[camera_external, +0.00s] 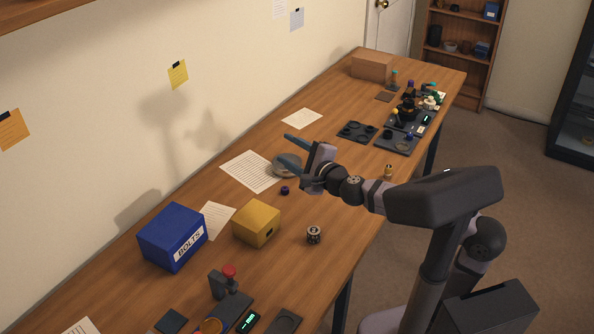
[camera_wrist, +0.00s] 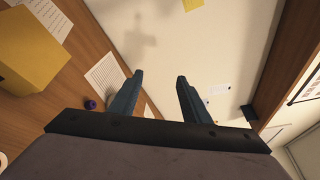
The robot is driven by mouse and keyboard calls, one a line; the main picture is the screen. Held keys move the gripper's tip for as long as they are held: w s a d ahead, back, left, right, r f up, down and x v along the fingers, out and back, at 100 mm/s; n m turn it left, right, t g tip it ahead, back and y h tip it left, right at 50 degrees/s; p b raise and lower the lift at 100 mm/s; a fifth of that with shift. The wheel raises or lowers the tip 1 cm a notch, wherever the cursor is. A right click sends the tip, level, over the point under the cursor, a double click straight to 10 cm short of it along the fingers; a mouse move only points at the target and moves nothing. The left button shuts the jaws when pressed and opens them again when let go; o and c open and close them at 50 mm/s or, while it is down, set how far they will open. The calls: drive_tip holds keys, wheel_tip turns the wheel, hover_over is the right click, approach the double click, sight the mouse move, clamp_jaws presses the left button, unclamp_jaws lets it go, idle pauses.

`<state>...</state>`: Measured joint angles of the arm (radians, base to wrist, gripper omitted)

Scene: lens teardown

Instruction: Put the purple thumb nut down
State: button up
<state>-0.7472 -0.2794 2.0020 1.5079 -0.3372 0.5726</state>
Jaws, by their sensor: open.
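The purple thumb nut (camera_external: 285,190) is a small dark purple piece on the wooden table, just below the round grey dish and apart from my gripper. It also shows in the wrist view (camera_wrist: 91,105), to the left of my fingers. My gripper (camera_external: 286,152) is open and empty, held in the air above the table near the dish. In the wrist view its two blue-grey fingers (camera_wrist: 157,78) are spread with nothing between them, facing the wall.
The round grey dish (camera_external: 287,159) sits beside a printed sheet (camera_external: 248,172). A yellow box (camera_external: 256,223), a blue BOLTS bin (camera_external: 173,238) and a small dark cylinder (camera_external: 314,235) stand nearer. Dark trays (camera_external: 357,131) lie farther back. Bare tabletop surrounds the nut's near side.

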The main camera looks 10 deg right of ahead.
drive_tip(key=s+a+f+n+g+y, duration=0.15)
drive_tip(key=a+n, duration=0.25)
drive_tip(key=n, duration=1.4)
drive_tip(key=s+a+f+n+g+y, duration=0.1)
drive_tip(key=a+f+n+g+y, duration=0.15)
drive_tip(key=n, duration=1.45)
drive_tip(key=w+d+f+n+t+h+b, duration=0.1)
drive_tip(key=w+d+n+h, duration=0.3)
drive_tip(key=n, duration=0.7)
drive_tip(key=w+d+f+n+t+h, duration=0.1)
drive_tip(key=w+d+f+n+h, duration=0.3)
drive_tip(key=n, duration=0.8)
drive_tip(key=y, duration=0.1)
approach(285, 191)
drive_tip(key=shift+w+r, duration=0.25)
drive_tip(key=shift+w, duration=0.3)
drive_tip(key=shift+w+r, duration=0.25)
drive_tip(key=shift+w, duration=0.3)
drive_tip(key=shift+f, duration=0.6)
